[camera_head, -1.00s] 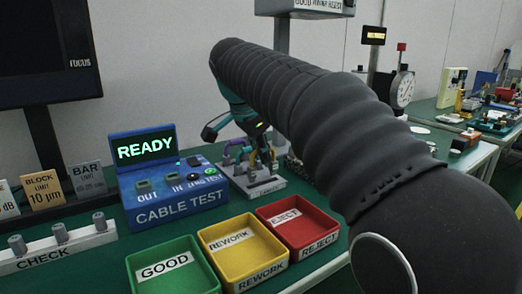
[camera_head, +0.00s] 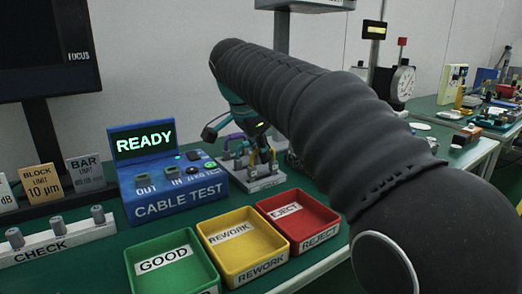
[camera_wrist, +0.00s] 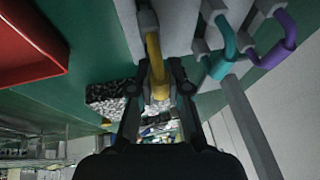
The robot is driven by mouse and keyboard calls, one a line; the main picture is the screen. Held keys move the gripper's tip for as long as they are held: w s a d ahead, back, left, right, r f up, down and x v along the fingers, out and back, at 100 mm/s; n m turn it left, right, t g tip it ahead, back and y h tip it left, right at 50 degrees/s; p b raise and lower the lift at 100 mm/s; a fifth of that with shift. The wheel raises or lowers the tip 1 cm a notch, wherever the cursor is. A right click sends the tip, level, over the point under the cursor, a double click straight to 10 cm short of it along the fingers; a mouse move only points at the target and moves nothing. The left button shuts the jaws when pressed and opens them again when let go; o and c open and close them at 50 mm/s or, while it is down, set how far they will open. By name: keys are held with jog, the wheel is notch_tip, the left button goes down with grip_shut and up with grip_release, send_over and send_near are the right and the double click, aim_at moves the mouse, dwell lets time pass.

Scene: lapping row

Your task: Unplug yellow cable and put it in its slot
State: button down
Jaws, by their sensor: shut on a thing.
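The yellow cable (camera_wrist: 154,62) shows in the wrist view between my fingers, bent like a short loop. Its upper end meets a grey plug or holder on the light grey block (camera_wrist: 178,22); I cannot tell whether it is seated there. My gripper (camera_wrist: 158,82) is shut on the yellow cable. In the head view my gripper (camera_head: 262,146) is low over the grey cable block (camera_head: 264,184), partly hidden by my arm. The blue cable tester (camera_head: 176,205) stands left of it with its screen reading READY. A teal cable (camera_wrist: 226,50) and a purple cable (camera_wrist: 284,38) stand beside the yellow one.
Green GOOD (camera_head: 210,272), yellow REWORK (camera_head: 281,250) and red REJECT (camera_head: 333,224) trays stand in front of the tester and block. A CHECK rail (camera_head: 62,246) lies at the left. A speckled block (camera_wrist: 104,98) is close to my gripper in the wrist view.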

jog(key=shift+f, duration=0.4)
jog(key=c, duration=1)
grip_release()
jog(key=shift+c, duration=0.2)
jog(key=shift+r, duration=0.1)
jog(key=v, duration=1.1)
jog(key=shift+s+r, duration=0.2)
jog(key=shift+r, duration=0.15)
jog(key=shift+a, duration=0.15)
jog(key=shift+s, duration=0.1)
